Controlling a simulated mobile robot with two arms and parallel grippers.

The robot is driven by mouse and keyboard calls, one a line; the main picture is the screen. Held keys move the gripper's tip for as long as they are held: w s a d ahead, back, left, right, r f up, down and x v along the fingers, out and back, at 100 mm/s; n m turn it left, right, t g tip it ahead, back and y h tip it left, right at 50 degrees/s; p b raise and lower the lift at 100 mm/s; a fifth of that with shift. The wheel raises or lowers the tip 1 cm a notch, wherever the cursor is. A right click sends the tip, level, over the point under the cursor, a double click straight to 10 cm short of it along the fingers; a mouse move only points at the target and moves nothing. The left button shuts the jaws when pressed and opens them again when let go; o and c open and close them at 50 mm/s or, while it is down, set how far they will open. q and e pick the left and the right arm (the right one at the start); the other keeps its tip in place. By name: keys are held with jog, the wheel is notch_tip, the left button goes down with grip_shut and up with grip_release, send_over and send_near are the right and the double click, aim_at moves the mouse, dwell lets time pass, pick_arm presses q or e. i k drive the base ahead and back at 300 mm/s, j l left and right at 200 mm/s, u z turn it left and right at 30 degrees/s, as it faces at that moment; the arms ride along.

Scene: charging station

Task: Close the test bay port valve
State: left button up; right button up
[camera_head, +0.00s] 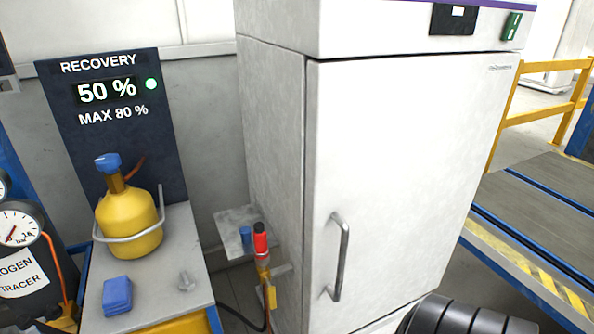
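A large white cabinet (400,170) with a vertical door handle (338,257) fills the middle of the view. The door looks shut. A brass fitting with a red, black-topped upper part (262,245) stands beside the cabinet's lower left side. It may be the port valve, but I cannot tell whether it is open or closed. A small yellow piece (271,297) sits low on the fitting, and a dark hose runs below it. Neither of my grippers can be made out in the head view.
A recovery panel (112,115) reads 50 %. A small blue cap (245,236) is on a ledge. A yellow railing (545,120) stands at right.

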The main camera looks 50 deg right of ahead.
aim_at(270, 288)
jog(key=z, duration=1.35)
